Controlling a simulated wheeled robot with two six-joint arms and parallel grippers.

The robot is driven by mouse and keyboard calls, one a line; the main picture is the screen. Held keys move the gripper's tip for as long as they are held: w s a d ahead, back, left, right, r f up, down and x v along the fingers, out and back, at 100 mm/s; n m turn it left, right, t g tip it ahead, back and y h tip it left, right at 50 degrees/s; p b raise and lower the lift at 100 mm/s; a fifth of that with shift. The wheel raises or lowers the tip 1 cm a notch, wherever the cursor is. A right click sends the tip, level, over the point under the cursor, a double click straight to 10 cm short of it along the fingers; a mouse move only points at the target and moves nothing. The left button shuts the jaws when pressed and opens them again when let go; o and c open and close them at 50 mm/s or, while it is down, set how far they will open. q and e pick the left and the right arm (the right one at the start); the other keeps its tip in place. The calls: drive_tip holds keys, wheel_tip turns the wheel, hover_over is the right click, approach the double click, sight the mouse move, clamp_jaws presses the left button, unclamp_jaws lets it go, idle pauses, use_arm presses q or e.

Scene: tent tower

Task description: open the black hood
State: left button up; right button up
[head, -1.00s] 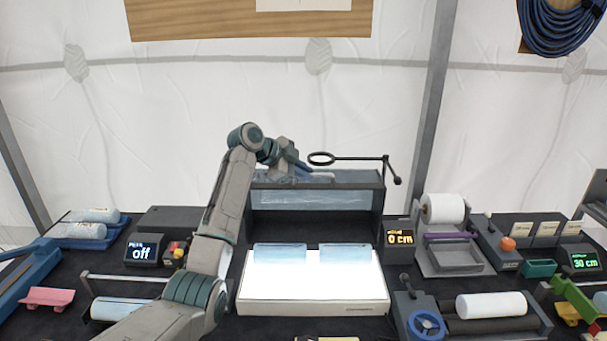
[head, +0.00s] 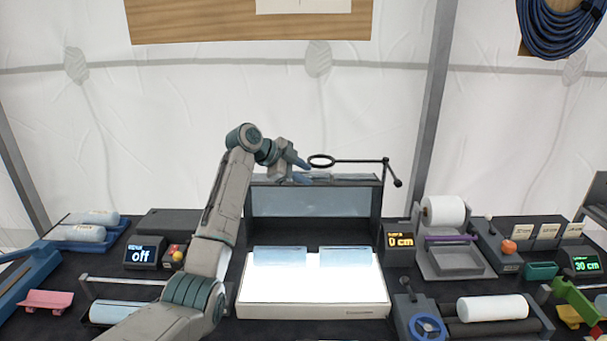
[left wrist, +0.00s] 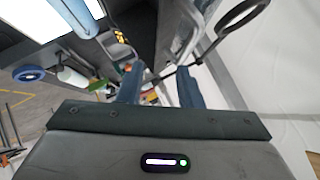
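The black hood (head: 376,210) stands behind the bright light table (head: 262,302), its dark frame around a pale bluish panel facing me. Its dark top edge runs just below my left gripper (head: 302,168). That gripper is above the hood's top, left of the black ring on an arm. Its two blue fingers are spread apart with nothing seen held between them. They also show apart in the left wrist view (left wrist: 160,88). A light grey bar-like part (left wrist: 185,30) lies beyond the fingers there; contact cannot be told. My right gripper is not in view.
The black ring (head: 310,161) on its thin arm reaches close to my left gripper. Two bluish sheets (head: 280,256) lie on the light table.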

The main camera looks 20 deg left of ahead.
use_arm(q)
drive_tip(key=b+v, duration=0.3)
drive_tip(key=v, duration=0.7)
drive_tip(key=shift+r+b, duration=0.2)
drive_tip(key=shift+b, duration=0.2)
drive_tip(key=shift+s, duration=0.1)
